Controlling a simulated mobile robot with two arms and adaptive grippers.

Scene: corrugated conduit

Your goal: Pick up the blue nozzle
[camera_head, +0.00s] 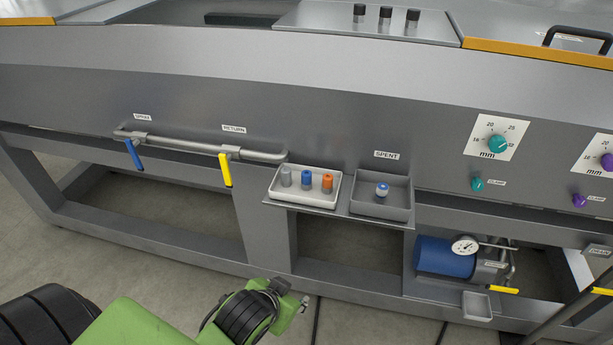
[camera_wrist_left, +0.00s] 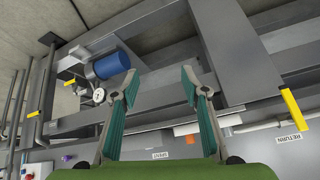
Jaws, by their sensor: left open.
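The blue nozzle (camera_head: 307,179) stands upright in a white tray (camera_head: 289,200) on the machine's front ledge, in the head view. It is between a grey nozzle (camera_head: 286,177) and an orange nozzle (camera_head: 327,182). My left gripper (camera_head: 303,301) is low in front of the machine, below and apart from the tray, and mostly hidden by its own wrist. In the left wrist view its two fingers (camera_wrist_left: 159,83) are spread with nothing between them. I cannot make out the blue nozzle there. My right gripper is not in view.
A grey SPENT tray (camera_head: 368,208) beside the white one holds a white-and-blue nozzle (camera_head: 382,190). A pipe (camera_head: 195,146) with blue (camera_head: 134,154) and yellow (camera_head: 225,170) handles is at left. A blue pump (camera_head: 443,257) sits lower right. Frame beams surround open bays below.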

